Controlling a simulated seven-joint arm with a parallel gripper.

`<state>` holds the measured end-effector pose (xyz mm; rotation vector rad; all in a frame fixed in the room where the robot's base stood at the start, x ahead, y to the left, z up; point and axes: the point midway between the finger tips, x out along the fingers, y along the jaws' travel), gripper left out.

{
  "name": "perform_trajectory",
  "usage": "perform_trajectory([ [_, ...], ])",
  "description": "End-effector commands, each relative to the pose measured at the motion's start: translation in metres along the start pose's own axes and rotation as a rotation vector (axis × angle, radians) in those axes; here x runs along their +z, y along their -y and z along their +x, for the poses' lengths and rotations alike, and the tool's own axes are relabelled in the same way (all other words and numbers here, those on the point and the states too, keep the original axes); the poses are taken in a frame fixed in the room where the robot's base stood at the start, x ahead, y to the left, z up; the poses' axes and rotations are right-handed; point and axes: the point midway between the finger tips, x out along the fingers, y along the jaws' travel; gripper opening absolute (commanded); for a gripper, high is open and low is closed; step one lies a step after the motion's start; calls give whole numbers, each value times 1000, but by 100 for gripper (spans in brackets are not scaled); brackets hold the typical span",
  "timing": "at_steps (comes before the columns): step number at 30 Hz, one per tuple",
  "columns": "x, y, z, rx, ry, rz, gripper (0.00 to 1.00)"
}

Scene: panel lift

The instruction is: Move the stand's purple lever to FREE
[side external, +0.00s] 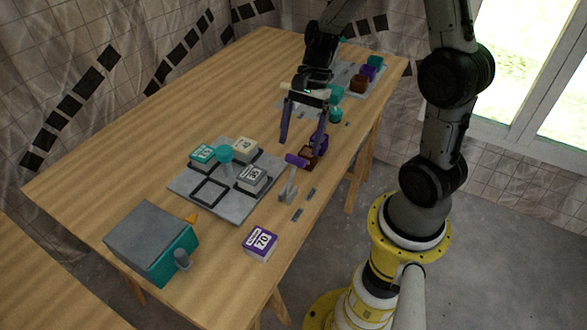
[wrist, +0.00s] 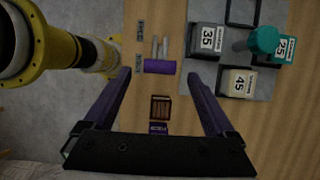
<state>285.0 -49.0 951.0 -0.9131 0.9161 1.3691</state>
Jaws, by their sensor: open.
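The stand's lever has a purple handle (side external: 296,160) on top of a grey arm and bracket (side external: 288,190) at the table's right edge. The handle tilts toward the far end of the table. In the wrist view the purple handle (wrist: 160,66) lies crosswise, with the grey bracket (wrist: 160,47) beyond it. My gripper (side external: 301,149) is open above the table near the handle. In the wrist view its fingers (wrist: 160,73) stand apart on either side of the handle, holding nothing.
A grey panel (side external: 182,187) with labelled blocks and a teal knob (side external: 225,153) lies left of the lever. A purple block (side external: 260,242) and a grey-teal box (side external: 152,240) are nearer.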

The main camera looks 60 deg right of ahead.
Motion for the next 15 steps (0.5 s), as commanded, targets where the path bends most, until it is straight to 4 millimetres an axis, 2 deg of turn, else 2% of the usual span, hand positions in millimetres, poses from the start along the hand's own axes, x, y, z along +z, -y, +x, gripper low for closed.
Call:
perform_trajectory([
  [1, 1, -1, 12, 7, 3, -1, 90],
  [6, 1, -1, 44, 6, 3, -1, 90],
  [12, 1, 0, 71, 3, 2, -2, 90],
  [15, 0, 0, 78, 2, 1, -2, 90],
])
